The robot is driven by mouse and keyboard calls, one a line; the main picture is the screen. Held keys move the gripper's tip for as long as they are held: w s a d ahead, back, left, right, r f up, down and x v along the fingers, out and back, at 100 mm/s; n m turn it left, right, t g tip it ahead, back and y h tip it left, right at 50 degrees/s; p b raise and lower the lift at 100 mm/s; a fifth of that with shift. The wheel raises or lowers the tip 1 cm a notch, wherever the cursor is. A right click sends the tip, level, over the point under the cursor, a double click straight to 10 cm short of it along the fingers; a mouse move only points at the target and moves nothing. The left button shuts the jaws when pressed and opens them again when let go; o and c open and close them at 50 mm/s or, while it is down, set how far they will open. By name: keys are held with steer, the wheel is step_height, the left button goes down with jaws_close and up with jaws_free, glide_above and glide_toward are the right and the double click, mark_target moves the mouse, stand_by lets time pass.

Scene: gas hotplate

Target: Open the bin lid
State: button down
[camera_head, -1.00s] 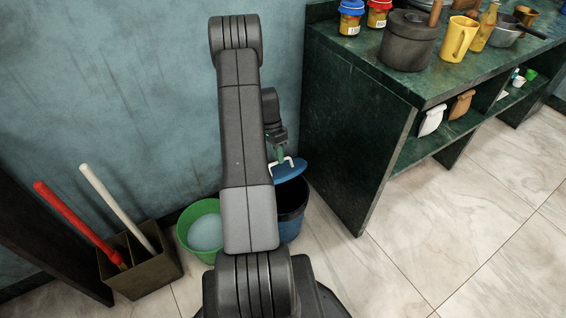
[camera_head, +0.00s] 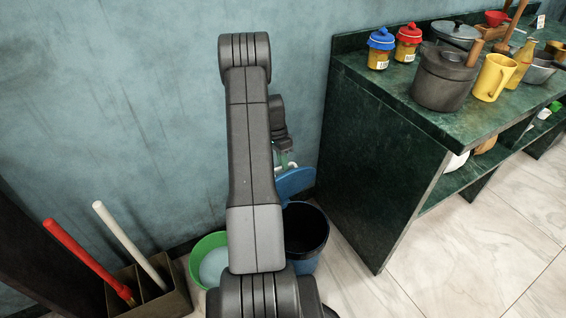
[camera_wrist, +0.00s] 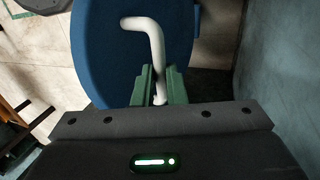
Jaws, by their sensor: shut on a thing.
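The bin (camera_head: 306,232) is a dark blue-black bucket on the floor between my arm and the green counter. Its blue lid (camera_head: 296,182) is tilted up steeply at the bin's back edge, and the dark inside of the bin shows. In the wrist view the blue lid (camera_wrist: 105,50) fills the middle, with a white bent handle (camera_wrist: 157,50) on it. My gripper (camera_wrist: 157,92) has its green fingers shut on the lower end of that handle. In the head view my gripper (camera_head: 284,160) is small and partly hidden by my arm.
A green bucket (camera_head: 204,248) stands left of the bin, partly behind my arm. A box (camera_head: 170,300) with red and white handles is further left. The green counter (camera_head: 370,165), loaded with pots and jars, stands close right of the bin. The wall (camera_head: 150,110) is behind.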

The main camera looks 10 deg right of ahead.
steer(key=shift+s+f, duration=0.2)
steer(key=shift+f, duration=0.15)
steer(key=c, duration=1.5)
jaws_free()
steer(key=shift+w, duration=0.15)
steer(key=shift+r, duration=0.1)
step_height(320, 180, up, 10)
steer(key=shift+p, duration=1)
